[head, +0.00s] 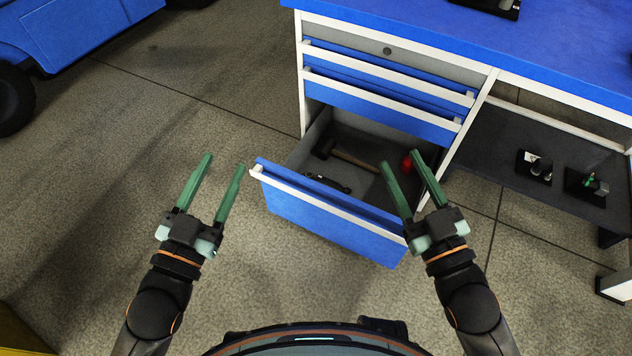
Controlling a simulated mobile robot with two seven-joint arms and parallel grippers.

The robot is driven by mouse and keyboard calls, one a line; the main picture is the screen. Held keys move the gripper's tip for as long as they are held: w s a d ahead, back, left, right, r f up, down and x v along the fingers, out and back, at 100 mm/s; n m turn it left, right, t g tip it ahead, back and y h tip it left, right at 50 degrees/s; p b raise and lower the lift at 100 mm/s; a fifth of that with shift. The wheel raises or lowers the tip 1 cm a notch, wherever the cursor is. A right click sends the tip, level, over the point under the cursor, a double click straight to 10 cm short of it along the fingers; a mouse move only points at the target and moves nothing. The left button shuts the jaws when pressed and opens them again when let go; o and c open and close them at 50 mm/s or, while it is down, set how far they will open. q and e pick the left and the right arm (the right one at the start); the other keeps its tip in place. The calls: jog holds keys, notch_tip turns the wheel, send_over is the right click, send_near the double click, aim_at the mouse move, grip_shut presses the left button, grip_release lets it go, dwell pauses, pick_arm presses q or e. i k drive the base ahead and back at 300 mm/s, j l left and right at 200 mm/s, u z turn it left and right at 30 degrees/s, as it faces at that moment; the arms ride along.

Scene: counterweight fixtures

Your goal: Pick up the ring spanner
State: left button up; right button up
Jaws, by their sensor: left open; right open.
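A dark spanner-like tool (328,182), likely the ring spanner, lies in the open bottom drawer (330,217) just behind its front panel. Its lower edge is partly hidden by the panel, and it is too small to make out its ends. My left gripper (225,161) is open and empty, left of the drawer's left front corner. My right gripper (404,158) is open and empty, over the drawer's right side, to the right of the tool.
A hammer (352,158) with a wooden handle and a red object (406,163) also lie in the drawer. Two upper drawers (385,95) stand slightly out under the blue worktop (450,30). A shelf (520,160) at right holds small items.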

aim_at(318, 176)
jog(key=i+j+u, duration=0.15)
jog(key=j+u, duration=0.15)
jog(key=i+j+u, duration=0.25)
jog(key=j, duration=0.25)
jog(key=i+j+u, duration=0.6)
jog(key=i+z, duration=0.35)
jog(key=i+j+z, duration=0.2)
jog(key=z, duration=0.15)
jog(key=i+j+z, duration=0.4)
jog(key=i+z, duration=0.15)
jog(key=z, duration=0.3)
jog(key=i+z, duration=0.1)
jog(key=z, duration=0.4)
jog(key=i+j+z, duration=0.1)
jog(key=z, duration=0.35)
jog(key=i+j+z, duration=0.1)
jog(key=z, duration=0.35)
jog(key=i+j+z, duration=0.1)
jog(key=z, duration=0.35)
jog(key=j+z, duration=0.25)
jog(key=z, duration=0.25)
jog(key=i+j+z, duration=0.1)
jog(key=z, duration=0.3)
jog(key=j+z, duration=0.25)
jog(key=z, duration=0.15)
jog(key=i+j+z, duration=0.1)
jog(key=z, duration=0.3)
jog(key=j, duration=0.1)
